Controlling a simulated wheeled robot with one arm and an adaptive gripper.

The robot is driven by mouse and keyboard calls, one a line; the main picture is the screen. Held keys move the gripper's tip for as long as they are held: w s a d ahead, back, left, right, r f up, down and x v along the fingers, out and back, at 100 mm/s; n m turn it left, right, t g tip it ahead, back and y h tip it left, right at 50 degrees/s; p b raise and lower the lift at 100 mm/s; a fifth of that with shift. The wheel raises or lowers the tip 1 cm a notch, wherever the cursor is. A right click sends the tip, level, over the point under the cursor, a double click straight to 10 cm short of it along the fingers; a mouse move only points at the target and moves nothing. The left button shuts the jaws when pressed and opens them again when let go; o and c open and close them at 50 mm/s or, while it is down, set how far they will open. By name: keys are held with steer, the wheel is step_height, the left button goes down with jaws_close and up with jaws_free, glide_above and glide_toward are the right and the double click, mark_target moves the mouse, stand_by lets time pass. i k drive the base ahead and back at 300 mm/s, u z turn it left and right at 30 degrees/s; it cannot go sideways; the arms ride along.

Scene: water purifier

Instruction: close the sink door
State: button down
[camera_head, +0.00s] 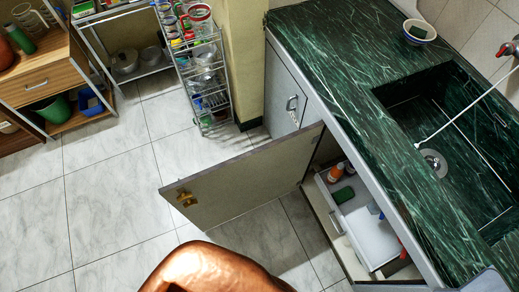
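The sink door (245,181) is a flat grey panel below the green marble counter. It stands wide open, swung out to the left over the floor, with a brass-coloured latch piece (186,198) near its free edge. Its hinged side meets the cabinet near the counter's front edge. The open cabinet (361,219) shows a white tray or drawer inside with an orange bottle and a green item. A copper-coloured rounded shape (215,268) at the bottom centre may be part of my body. I do not see my gripper.
The counter (330,50) with its sink basin (440,120) fills the right side. A closed cabinet door with a handle (291,103) is behind the open one. A wire rack (205,80) and a wooden shelf (40,85) stand at the back left. The tiled floor (110,190) at left is clear.

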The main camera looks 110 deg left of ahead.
mark_target(224, 191)
steer(key=k, duration=2.6)
steer(key=u, duration=1.55)
steer(key=i, duration=0.45)
steer(key=u, duration=0.05)
steer(key=k, duration=0.5)
steer(key=u, duration=0.35)
steer(key=i, duration=0.35)
steer(key=u, duration=1.85)
